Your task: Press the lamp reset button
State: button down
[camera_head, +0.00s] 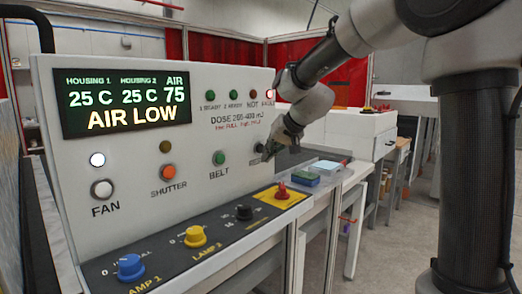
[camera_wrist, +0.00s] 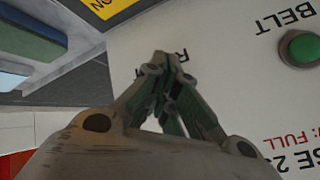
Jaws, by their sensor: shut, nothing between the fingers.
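The white control panel (camera_head: 130,150) stands at the left of the head view. My gripper (camera_head: 262,154) is shut and empty, its tips at the panel's right part, right of the green belt button (camera_head: 218,158). I cannot tell whether the tips touch the panel. In the wrist view my gripper (camera_wrist: 172,58) points at the white panel face (camera_wrist: 235,75), over a mostly covered label of which an "R" shows. The lamp reset button is not clearly visible in either view; my fingers hide that spot. The belt button (camera_wrist: 301,48) shows at the wrist view's right.
The display (camera_head: 125,100) reads "AIR LOW". The fan button (camera_head: 102,189) and shutter button (camera_head: 166,173) are further left. Below are lamp knobs (camera_head: 131,266) and a red knob (camera_head: 282,190) on yellow. Blue and green blocks (camera_head: 306,178) lie right.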

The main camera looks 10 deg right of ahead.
jog(key=shift+w+a, duration=0.35)
jog(key=shift+w, duration=0.1)
dwell(0.8)
jog(key=shift+d, duration=0.1)
jog(key=shift+s+d, duration=0.4)
jog(key=shift+s, duration=0.3)
jog(key=shift+s+d, duration=0.75)
jog(key=shift+s, duration=0.25)
jog(key=shift+s+d, duration=0.75)
jog(key=shift+s, duration=0.25)
